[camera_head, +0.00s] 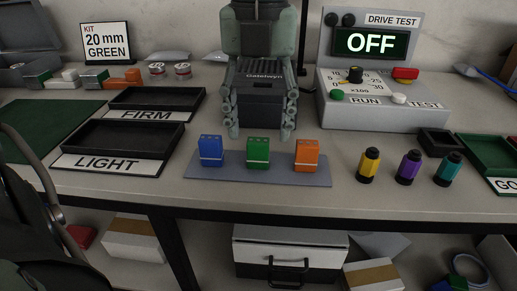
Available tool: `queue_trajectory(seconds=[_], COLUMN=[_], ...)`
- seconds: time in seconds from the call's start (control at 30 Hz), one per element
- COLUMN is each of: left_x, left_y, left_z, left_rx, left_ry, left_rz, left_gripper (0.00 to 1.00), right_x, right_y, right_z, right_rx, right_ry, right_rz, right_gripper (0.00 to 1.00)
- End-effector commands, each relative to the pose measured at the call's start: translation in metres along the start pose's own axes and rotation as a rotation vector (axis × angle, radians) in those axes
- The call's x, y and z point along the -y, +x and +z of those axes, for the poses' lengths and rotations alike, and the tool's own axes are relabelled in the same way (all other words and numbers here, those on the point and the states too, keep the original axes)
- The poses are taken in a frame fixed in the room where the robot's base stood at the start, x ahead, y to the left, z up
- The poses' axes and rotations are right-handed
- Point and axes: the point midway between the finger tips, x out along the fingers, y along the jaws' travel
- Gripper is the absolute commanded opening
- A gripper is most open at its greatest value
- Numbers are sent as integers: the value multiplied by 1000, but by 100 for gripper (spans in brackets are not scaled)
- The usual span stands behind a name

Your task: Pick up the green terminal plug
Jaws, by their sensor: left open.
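The green terminal plug (257,154) stands upright on a flat grey mat (258,178) at the middle of the table. It is the middle one of three similar blocks, with a blue plug (211,151) on its left and an orange plug (306,155) on its right. Gaps separate them. My left gripper (38,195) is at the left edge, partly cut off by the frame. It is open, in front of the table edge, well left of the green plug and apart from it. My right gripper is not in view.
Black trays labelled FIRM (158,98) and LIGHT (123,138) lie left. A grey Gatelwyn device (262,75) stands behind the plugs. A DRIVE TEST box (372,105) reads OFF. Yellow (368,165), purple (408,167) and teal (448,169) cylinders stand right of the mat.

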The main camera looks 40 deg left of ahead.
Motion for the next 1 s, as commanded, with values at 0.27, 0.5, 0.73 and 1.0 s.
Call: queue_trajectory(seconds=[0.27, 0.5, 0.73, 1.0], left_x=[-1, -1, -1, -1], left_y=[38, 41, 41, 40], left_z=[-2, -2, -2, -2], left_rx=[-4, -1, -2, -1], left_ry=[1, 1, 0, 0], left_rz=[-1, -3, -3, -4], left_gripper=[53, 53, 29, 6], right_x=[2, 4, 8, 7], right_y=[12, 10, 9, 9], right_z=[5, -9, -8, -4], right_rx=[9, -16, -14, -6], right_ry=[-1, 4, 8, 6], right_rz=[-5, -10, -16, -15], right_gripper=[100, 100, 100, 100])
